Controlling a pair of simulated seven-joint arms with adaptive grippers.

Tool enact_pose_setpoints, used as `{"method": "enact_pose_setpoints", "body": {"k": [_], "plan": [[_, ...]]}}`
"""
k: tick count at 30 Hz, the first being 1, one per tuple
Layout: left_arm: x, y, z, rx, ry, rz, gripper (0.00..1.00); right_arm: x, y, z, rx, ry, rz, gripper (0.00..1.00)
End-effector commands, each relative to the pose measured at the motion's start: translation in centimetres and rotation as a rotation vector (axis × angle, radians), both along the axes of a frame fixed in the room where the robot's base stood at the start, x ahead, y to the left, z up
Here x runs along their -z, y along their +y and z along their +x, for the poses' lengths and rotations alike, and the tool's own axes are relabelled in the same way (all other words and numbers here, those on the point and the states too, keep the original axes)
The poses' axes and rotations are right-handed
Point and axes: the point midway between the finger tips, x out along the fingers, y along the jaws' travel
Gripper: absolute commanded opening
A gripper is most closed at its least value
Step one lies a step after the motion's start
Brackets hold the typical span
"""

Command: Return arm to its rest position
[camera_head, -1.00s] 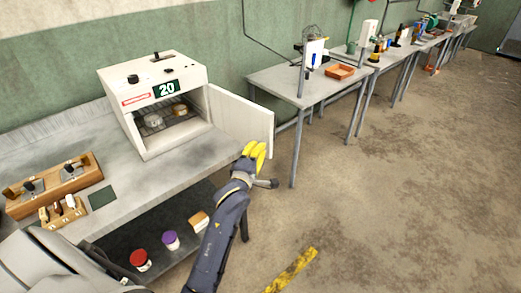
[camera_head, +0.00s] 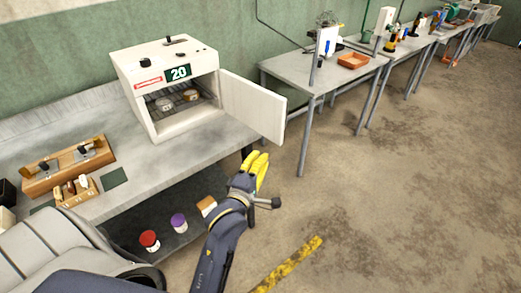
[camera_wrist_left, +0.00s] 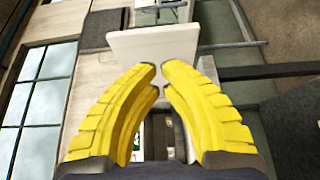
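My left arm reaches up from the bottom of the head view, ending in my left gripper (camera_head: 258,164) with two yellow fingers. The gripper is in front of the bench edge, below the open door (camera_head: 255,105) of the white oven. In the left wrist view the fingertips (camera_wrist_left: 160,75) are close together with a narrow gap, and nothing is between them. The white oven (camera_head: 140,58) stands on the bench with a display reading 20. Two small round containers (camera_head: 164,104) (camera_head: 191,95) sit on its rack. My right gripper is not in view.
A grey bench (camera_head: 175,155) holds a wooden block with metal parts (camera_head: 50,180), a small wooden rack (camera_head: 79,198) and a dark pad (camera_head: 114,178). Jars with red (camera_head: 149,238) and purple (camera_head: 178,220) lids stand on its lower shelf. The floor to the right is open.

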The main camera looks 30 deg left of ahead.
Motion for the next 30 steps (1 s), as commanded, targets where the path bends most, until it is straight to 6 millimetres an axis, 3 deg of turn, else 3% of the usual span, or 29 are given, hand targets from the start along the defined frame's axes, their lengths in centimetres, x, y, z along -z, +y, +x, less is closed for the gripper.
{"method": "enact_pose_setpoints", "body": {"k": [11, 18, 20, 23, 26, 30], "plan": [[-0.1, -0.9, -1.6, 0.000, 0.001, 0.017, 0.00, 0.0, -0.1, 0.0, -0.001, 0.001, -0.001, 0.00], [0.3, -0.9, -1.4, -0.002, 0.012, 0.202, 0.00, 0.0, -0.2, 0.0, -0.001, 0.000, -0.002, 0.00], [1.7, -1.1, -0.9, 0.004, 0.039, 0.270, 0.00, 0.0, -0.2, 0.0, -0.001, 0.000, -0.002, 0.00], [5.6, -1.8, 0.0, 0.029, 0.104, 0.391, 0.00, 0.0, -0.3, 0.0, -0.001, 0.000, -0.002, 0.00], [10.3, -2.8, 0.7, 0.070, 0.178, 0.511, 0.00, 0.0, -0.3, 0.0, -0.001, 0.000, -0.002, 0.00], [18.1, -4.5, 0.8, 0.156, 0.291, 0.681, 0.00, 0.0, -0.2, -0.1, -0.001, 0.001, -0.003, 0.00]]}}
